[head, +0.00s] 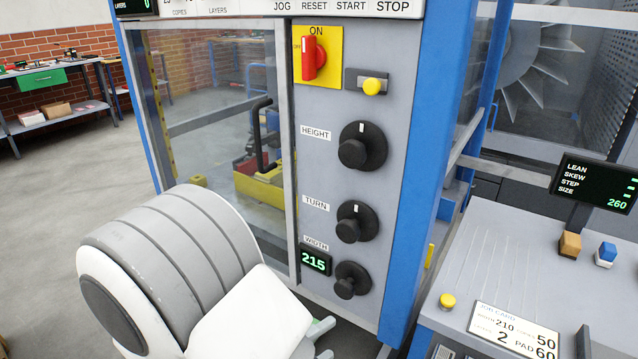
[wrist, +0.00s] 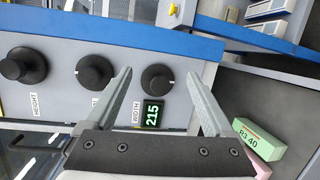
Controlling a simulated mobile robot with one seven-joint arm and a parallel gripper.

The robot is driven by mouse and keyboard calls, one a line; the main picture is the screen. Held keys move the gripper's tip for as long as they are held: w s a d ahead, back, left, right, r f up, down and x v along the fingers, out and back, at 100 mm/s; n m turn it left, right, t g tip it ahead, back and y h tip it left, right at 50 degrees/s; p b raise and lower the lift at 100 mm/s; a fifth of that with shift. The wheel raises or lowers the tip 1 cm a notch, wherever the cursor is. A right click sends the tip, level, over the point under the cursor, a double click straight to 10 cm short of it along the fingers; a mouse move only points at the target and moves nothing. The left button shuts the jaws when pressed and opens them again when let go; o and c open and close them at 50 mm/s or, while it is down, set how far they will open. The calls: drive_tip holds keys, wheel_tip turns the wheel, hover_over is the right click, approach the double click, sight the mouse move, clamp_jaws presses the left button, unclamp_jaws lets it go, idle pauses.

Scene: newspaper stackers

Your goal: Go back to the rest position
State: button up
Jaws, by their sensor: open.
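My gripper (wrist: 158,74) is open and empty in the wrist view. Its two grey fingers point toward the WIDTH knob (wrist: 158,80), which appears between the tips with gaps on both sides. In the head view, part of my gripper (head: 320,330) shows below and left of the WIDTH knob (head: 352,280), mostly hidden behind my white and grey arm. The WIDTH display (head: 315,262) reads 215; it also shows in the wrist view (wrist: 153,112). The black TURN knob (head: 357,223) and HEIGHT knob (head: 362,146) sit above on the grey panel.
A red switch (head: 314,57) on a yellow plate and a yellow button (head: 373,87) are higher up. A blue post (head: 440,150) edges the panel. A side desk (head: 500,250) with a job card (head: 513,331) stands right. A green box (wrist: 258,143) lies near my right finger's side.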

drive_tip(key=s+d+r+m+g+y, duration=0.4)
drive_tip(key=d+r+g, duration=0.1)
drive_tip(key=d, duration=0.2)
drive_tip(key=s+d+r+m+g+y, duration=0.3)
drive_tip(key=d+r+m+g+y, duration=0.15)
drive_tip(key=d, duration=0.25)
wheel_tip(320, 180, up, 8)
drive_tip(key=s+m+t+y, duration=0.1)
drive_tip(key=t+y, duration=0.3)
drive_tip(key=shift+r+t, duration=0.2)
drive_tip(key=shift+t, duration=0.15)
drive_tip(key=shift+o, duration=0.2)
wheel_tip(320, 180, up, 17)
drive_tip(key=p, duration=1.7)
drive_tip(key=shift+r+p, duration=0.2)
drive_tip(key=shift+p, duration=0.2)
drive_tip(key=n+t+h+b, duration=0.95)
drive_tip(key=n+b, duration=0.85)
drive_tip(key=n, duration=1.3)
approach(342, 292)
drive_tip(key=shift+m+g, duration=0.25)
drive_tip(key=b+x, duration=0.3)
drive_tip(key=x, duration=0.5)
drive_tip(key=shift+w+r, duration=0.1)
drive_tip(key=shift+w, duration=0.15)
